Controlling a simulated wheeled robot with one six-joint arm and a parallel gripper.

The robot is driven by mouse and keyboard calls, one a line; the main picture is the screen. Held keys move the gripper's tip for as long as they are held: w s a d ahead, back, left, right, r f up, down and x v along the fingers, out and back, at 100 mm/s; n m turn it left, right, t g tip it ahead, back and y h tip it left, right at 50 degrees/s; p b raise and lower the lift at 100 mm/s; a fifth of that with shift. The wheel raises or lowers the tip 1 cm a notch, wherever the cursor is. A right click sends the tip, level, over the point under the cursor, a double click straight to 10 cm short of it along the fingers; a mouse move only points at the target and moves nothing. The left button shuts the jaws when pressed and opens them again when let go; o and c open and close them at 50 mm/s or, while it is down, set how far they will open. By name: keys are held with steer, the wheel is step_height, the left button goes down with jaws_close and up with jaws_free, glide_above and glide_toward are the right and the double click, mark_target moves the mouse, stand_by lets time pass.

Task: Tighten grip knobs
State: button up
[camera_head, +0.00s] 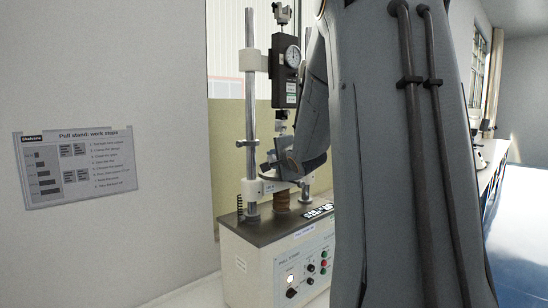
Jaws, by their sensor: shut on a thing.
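The pull stand (262,235) stands in the middle of the view, a cream cabinet with a dark top and two upright posts. A force gauge (291,57) with a round dial hangs between the posts. My gripper (277,165) is at the stand's grip area, below the gauge and between the posts. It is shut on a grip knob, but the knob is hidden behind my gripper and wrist. A small dark handle (246,143) sticks out from the left post. My arm hides the right side of the stand.
A work-steps board (75,165) hangs on the grey wall at left. The cabinet front carries a control panel (304,270) with buttons and knobs. A coil spring (240,208) stands at the left edge of the top. A bench (490,165) runs along the far right beside blue floor.

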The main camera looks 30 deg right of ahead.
steer(key=g+p, duration=0.1)
steer(key=p, duration=0.2)
steer(key=shift+r, duration=0.35)
steer(key=shift+w+a+f+n+g, duration=0.1)
steer(key=shift+f+n+g, duration=0.05)
steer(key=shift+n+g, duration=0.3)
steer(key=shift+g, duration=0.25)
steer(key=o, duration=1)
steer(key=shift+o, duration=0.2)
